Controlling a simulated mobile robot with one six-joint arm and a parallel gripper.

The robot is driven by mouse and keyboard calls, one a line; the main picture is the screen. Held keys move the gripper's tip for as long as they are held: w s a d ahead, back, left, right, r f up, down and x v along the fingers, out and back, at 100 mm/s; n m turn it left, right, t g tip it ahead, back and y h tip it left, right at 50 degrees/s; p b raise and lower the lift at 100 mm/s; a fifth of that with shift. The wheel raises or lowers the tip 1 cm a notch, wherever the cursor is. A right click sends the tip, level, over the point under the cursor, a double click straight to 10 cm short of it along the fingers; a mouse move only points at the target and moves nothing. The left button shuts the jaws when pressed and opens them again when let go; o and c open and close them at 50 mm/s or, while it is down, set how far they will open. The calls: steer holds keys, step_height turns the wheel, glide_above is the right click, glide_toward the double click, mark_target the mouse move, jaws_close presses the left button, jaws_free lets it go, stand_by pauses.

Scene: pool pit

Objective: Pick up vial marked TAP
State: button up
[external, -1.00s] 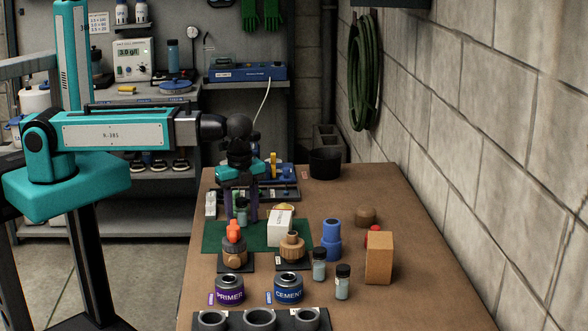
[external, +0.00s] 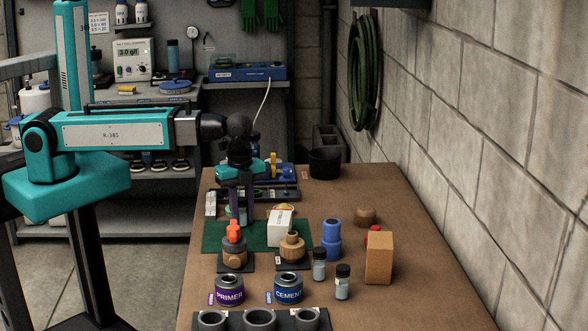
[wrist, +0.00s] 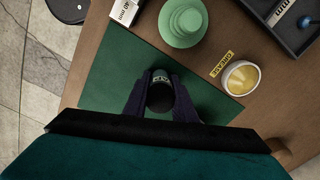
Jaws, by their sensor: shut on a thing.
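My gripper (external: 242,222) points down over the green mat (external: 212,237). Its two dark fingers are shut on a vial, which shows between them in the wrist view (wrist: 161,92). This vial has a dark cap and a small pale label whose writing I cannot read for sure. In the external view the fingers mostly hide it, and I cannot tell whether it is clear of the mat.
A white box (external: 279,229) stands right of my gripper. An orange-topped fitting (external: 234,250) is in front. In the wrist view, a green stepped piece (wrist: 183,22) and a grease tub (wrist: 241,77) are close by. The table's right front is clear.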

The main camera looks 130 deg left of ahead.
steer(key=shift+r+b, duration=1.15)
steer(key=shift+r, duration=3.8)
